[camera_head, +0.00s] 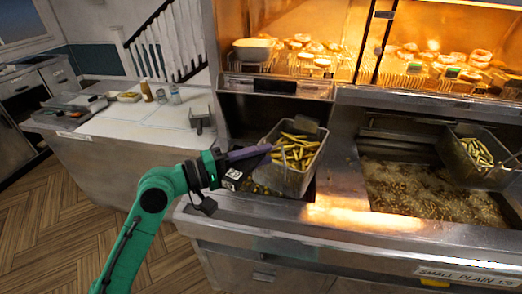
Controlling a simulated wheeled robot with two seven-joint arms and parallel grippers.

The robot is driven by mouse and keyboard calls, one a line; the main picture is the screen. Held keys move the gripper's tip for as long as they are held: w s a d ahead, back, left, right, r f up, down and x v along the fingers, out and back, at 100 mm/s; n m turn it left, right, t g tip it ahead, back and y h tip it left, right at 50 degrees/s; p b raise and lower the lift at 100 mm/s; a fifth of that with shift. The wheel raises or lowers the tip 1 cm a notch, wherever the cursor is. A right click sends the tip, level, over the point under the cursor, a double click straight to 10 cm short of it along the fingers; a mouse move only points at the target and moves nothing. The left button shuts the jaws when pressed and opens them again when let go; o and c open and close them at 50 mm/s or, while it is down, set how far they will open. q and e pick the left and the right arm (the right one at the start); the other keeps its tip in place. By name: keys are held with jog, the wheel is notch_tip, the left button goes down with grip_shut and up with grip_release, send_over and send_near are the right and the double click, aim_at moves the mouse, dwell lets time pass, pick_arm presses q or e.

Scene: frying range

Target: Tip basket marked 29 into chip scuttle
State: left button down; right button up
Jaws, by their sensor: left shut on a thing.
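A metal fry basket (292,183) full of chips is in the middle of the view, over the left bay of the range. Its purple handle (249,152) points left. My left gripper (232,162) is shut on this handle. The basket looks slightly tilted, with chips still inside it. No number on it can be read. Some chips show below and left of the basket in a bay (262,189) that seems to be the chip scuttle; the basket hides most of it. My right gripper is not in view.
A second basket (480,178) with chips hangs at the right over a bubbling fryer vat (425,200). A lit glass cabinet (440,90) with food stands behind. A white counter (150,125) with bottles is at the left. A front ledge (350,222) borders the range.

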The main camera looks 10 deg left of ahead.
pick_arm(q)
jog(key=shift+s+f+b, duration=0.4)
jog(key=shift+f+b, duration=0.2)
jog(key=shift+w+a+f+b, duration=0.4)
jog(key=shift+f+b, duration=0.05)
jog(key=shift+b, duration=0.4)
jog(key=shift+a+r+n+t+h+b, duration=0.2)
jog(key=shift+a+n+t+h+b, duration=0.15)
jog(key=shift+a+n, duration=0.2)
jog(key=w+a+n+t+b, duration=0.3)
jog(key=a+n+t+b, duration=0.15)
jog(key=a+n, duration=0.45)
jog(key=w+a+f+n+t+y+b, duration=0.3)
jog(key=a+f+n+t+y+b, duration=0.5)
jog(key=f+n, duration=0.6)
jog(key=a+n, duration=0.2)
jog(key=shift+w+f+n+t+y, duration=0.15)
jog(key=shift+f+n+t+y, duration=0.05)
jog(key=shift+n+t+y, duration=0.15)
